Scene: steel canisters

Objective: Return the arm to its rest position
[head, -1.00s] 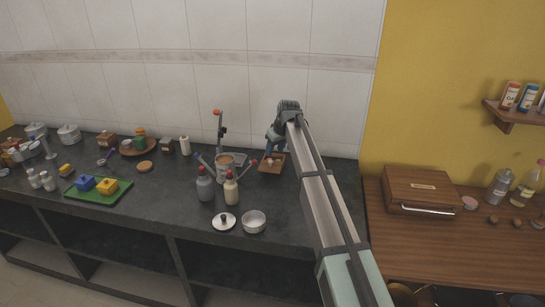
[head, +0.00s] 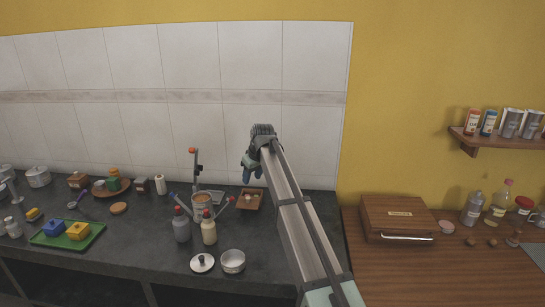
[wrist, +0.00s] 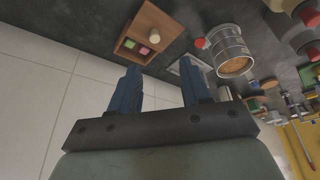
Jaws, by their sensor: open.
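My gripper (head: 248,172) is at the end of the outstretched arm, raised over the back of the dark counter (head: 120,270) near the tiled wall. In the wrist view its two blue fingers (wrist: 160,72) are apart with nothing between them. A steel canister (wrist: 230,48) with brown contents is beyond the fingers to the right, apart from them. It also shows on the counter in the head view (head: 202,203), left of my gripper.
A small wooden box (head: 250,200) is close to my gripper on the counter. Two bottles, one grey (head: 182,228) and one cream (head: 209,232), stand in front. A green tray (head: 90,238) is at left. A wooden case (head: 398,217) and a wall shelf (head: 480,143) are at right.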

